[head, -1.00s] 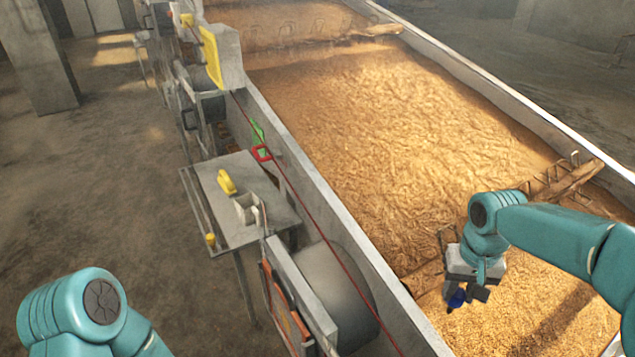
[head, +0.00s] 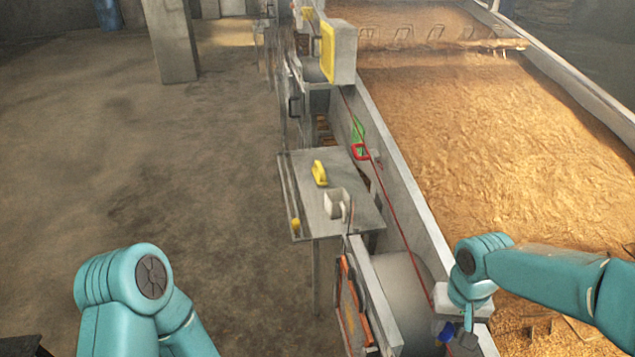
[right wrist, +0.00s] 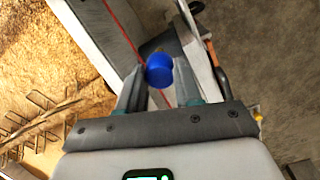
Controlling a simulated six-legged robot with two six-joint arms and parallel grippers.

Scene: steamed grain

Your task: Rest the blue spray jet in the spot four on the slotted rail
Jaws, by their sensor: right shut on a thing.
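The blue spray jet (head: 447,330) is held in my right gripper (head: 459,338), at the lower right of the head view, above the near wall of the grain trough. In the right wrist view the jet shows as a blue round end (right wrist: 159,70) pinched between the two fingertips. A narrow rail (head: 287,196) runs along the left edge of the small metal table, with a yellow piece (head: 296,223) at its near end; it looks like the slotted rail, but its slots are too small to make out. My right gripper is to the right of it. My left gripper is out of view.
The small table (head: 300,165) carries a yellow object (head: 319,173) and a pale cup-like container (head: 336,204). A red cord (head: 384,194) runs along the trough wall (head: 405,190), near a red frame (head: 361,152). A grey drum (head: 400,285) stands between table and gripper. The floor at left is open.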

